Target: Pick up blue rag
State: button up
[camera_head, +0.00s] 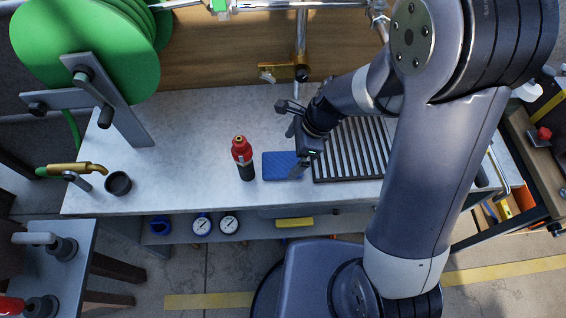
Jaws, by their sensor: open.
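The blue rag (281,165) lies flat on the grey worktop, just left of a black slatted grate. It looks like a small folded rectangle, and its right end is partly covered by my gripper. My gripper (296,133) is open, above the worktop at the rag's upper right side. Nothing shows between its fingers. I cannot tell from this view how high the fingers are above the rag.
A red and black bottle (243,160) stands close to the rag's left. The slatted grate (352,150) lies to its right. A brass tap (285,73) is behind. A black cup (118,183) and green hose reel (90,45) are at left. The worktop (185,150) between is clear.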

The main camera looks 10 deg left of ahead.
aim_at(281, 164)
jog(key=x, duration=0.5)
jog(key=shift+s+a+f, duration=0.2)
jog(key=shift+a, duration=0.1)
jog(key=c, duration=1)
jog(key=shift+r, duration=0.1)
notch_tip(281, 164, up, 18)
jog(key=shift+p, duration=0.95)
